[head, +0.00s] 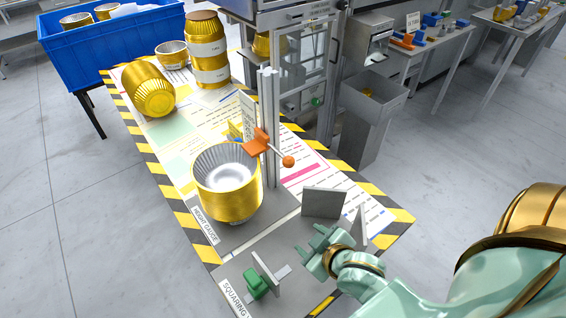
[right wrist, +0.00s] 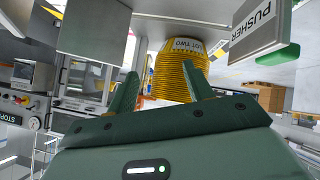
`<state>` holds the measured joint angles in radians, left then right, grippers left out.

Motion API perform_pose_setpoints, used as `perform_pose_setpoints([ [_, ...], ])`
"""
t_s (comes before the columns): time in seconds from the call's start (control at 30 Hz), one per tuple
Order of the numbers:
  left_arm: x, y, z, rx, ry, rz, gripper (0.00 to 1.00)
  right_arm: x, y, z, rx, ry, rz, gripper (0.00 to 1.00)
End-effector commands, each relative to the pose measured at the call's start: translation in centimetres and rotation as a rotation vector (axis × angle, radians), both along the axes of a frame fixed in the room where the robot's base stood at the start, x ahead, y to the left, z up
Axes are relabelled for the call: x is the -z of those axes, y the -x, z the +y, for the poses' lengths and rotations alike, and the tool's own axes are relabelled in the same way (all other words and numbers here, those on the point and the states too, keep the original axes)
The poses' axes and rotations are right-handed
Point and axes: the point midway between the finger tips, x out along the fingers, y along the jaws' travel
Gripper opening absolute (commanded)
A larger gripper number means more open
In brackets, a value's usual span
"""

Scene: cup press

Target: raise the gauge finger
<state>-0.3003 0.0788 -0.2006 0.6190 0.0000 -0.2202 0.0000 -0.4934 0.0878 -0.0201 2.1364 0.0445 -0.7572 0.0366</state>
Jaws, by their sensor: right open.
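The orange gauge finger (head: 256,144) is on the upright grey post (head: 270,115) of the height gauge. A thin rod with an orange ball knob (head: 288,161) sticks out to its right. A gold fluted stack of cups (head: 228,190) stands on the gauge plate, with the finger just above its far right rim; I cannot tell whether they touch. My right gripper (head: 312,241) is open and empty, low and to the right of the stack, apart from the knob. In the right wrist view, the gold stack (right wrist: 178,78) shows beyond the open fingers. My left gripper is not in view.
Grey squaring plates (head: 323,203) stand close to my right gripper, with the green-backed pusher (head: 258,282) to its left. More gold cup stacks (head: 152,90) are at the table's far end. A blue crate (head: 115,38) and a grey bin (head: 372,105) stand beyond the table.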

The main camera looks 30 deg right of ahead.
Motion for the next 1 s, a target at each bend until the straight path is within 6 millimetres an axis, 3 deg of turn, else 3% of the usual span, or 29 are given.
perform_pose_setpoints([
  [0.2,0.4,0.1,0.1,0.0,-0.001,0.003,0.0,-2.9,-3.9,-1.3,0.103,-0.257,-0.337,0.52],
  [0.43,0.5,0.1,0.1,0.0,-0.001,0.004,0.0,-5.4,-5.4,-4.0,0.205,-0.476,-0.639,0.52],
  [0.67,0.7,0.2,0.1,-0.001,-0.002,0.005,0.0,-6.1,-6.3,-5.0,0.23,-0.531,-0.721,0.52],
  [0.77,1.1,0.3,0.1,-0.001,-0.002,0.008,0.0,-6.1,-8.0,-5.2,0.228,-0.529,-0.722,0.52],
  [1.0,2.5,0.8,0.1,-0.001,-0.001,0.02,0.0,-5.9,-14.0,-5.9,0.228,-0.528,-0.72,0.52],
])
